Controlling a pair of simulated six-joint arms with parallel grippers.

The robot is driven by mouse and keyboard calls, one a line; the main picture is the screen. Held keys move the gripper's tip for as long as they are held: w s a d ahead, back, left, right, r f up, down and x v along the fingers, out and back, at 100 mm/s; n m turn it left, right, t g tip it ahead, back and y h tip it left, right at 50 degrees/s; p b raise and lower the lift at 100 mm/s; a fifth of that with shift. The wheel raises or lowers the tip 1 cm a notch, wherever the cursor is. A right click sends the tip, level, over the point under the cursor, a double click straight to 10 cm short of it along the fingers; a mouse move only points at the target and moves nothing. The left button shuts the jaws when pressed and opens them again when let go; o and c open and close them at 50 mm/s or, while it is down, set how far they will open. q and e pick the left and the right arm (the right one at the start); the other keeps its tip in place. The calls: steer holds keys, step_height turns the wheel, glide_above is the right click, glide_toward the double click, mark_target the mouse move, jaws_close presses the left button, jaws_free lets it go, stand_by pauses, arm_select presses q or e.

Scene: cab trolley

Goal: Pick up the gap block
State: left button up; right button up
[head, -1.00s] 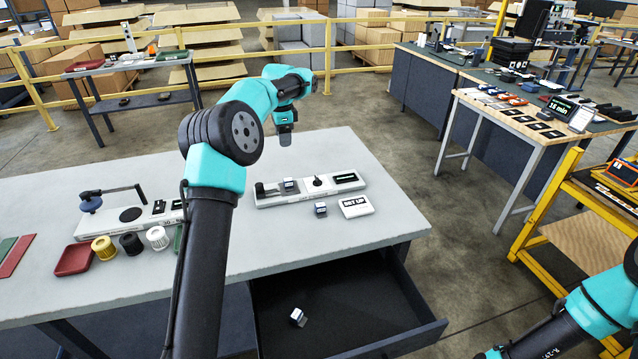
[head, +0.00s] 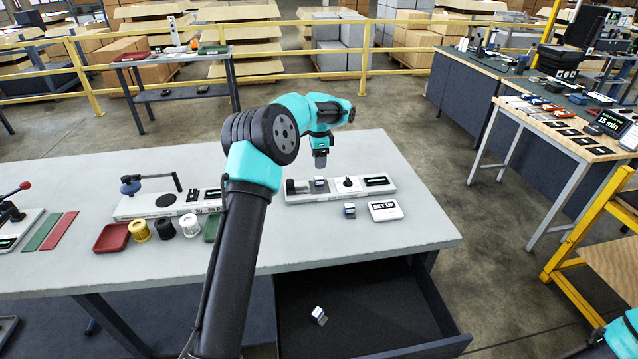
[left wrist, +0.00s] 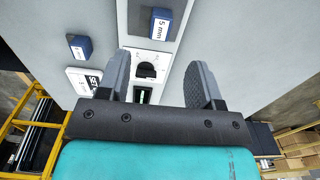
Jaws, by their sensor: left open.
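Small blue-and-white blocks show in several places, and I cannot tell which is the gap block. One block (head: 320,183) sits on the long grey fixture (head: 296,197); in the left wrist view this block (left wrist: 161,25) reads "5 mm". A second block (head: 350,210) stands on the table in front of the fixture and also shows in the left wrist view (left wrist: 80,47). A third block (head: 319,316) lies tilted in the open drawer. My left gripper (head: 320,163) is open and empty above the fixture; its fingers (left wrist: 160,75) straddle the view of the fixture's black knob. My right gripper is out of view.
A white card (head: 385,211) lies right of the second block. A crank fixture (head: 150,205), a red tray (head: 111,238) and several spools (head: 164,229) stand to the left. The drawer (head: 400,305) is open below the table front. The table's right end is bare.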

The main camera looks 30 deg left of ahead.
mark_target(319, 178)
arm_select(q)
steer(key=shift+f, duration=1.8)
steer(key=shift+f, duration=0.1)
steer(key=shift+f, duration=2.45)
steer(key=c, duration=1)
steer(key=shift+r, duration=0.1)
steer(key=shift+c, duration=0.2)
